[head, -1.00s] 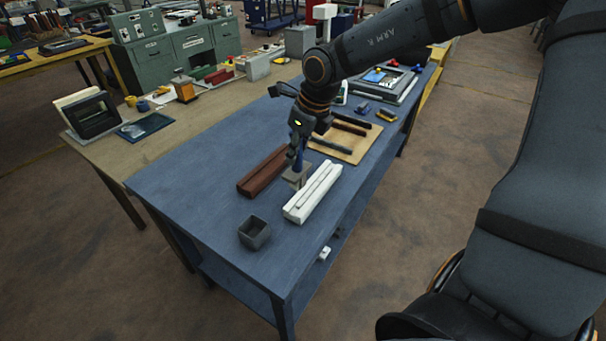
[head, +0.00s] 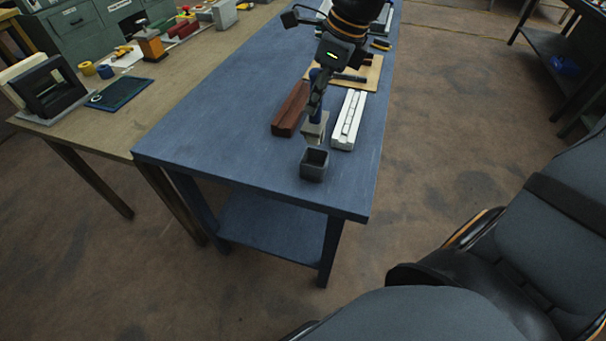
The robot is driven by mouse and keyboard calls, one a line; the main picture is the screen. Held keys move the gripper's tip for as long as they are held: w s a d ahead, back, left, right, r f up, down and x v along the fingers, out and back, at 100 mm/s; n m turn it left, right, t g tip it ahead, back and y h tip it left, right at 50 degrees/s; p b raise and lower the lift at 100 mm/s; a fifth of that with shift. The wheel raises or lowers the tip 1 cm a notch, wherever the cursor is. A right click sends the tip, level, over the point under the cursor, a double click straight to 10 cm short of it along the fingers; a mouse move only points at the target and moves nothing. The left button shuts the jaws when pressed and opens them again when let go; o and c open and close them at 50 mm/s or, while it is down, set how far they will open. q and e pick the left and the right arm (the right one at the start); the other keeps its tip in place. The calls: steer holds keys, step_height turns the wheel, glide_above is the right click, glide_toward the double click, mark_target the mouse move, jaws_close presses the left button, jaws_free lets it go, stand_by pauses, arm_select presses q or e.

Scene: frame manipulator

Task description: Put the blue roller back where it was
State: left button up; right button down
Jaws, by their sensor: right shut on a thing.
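My right gripper (head: 317,98) points down over the blue table (head: 235,130). It is shut on an upright tool with a blue handle (head: 315,78) and a pale, block-like lower end (head: 314,128). I cannot tell for sure that this tool is the blue roller. Its lower end is just behind an open, square, dark grey cup (head: 314,166) near the table's front end. Whether it touches the cup or the table is unclear. The fingers hide part of the handle. My left gripper is out of view.
A dark red block (head: 290,110) lies left of the tool and a white grooved block (head: 349,120) lies right. A tan board (head: 368,72) lies behind. The table's left part is clear. A wooden bench (head: 130,120) with several items stands at left.

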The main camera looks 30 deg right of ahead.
mark_target(316, 124)
steer(key=shift+s+d+f, duration=0.15)
steer(key=shift+f, duration=0.7)
step_height(316, 124, down, 4)
steer(key=shift+f+b, duration=0.2)
steer(key=shift+b, duration=0.1)
steer(key=shift+w+f, duration=0.1)
steer(key=shift+w, duration=0.1)
steer(key=shift+f, duration=0.25)
steer(key=f, duration=0.2)
steer(key=shift+s+f, duration=0.2)
steer(key=shift+f, duration=0.1)
steer(key=shift+w+f, duration=0.15)
steer(key=shift+f, duration=0.2)
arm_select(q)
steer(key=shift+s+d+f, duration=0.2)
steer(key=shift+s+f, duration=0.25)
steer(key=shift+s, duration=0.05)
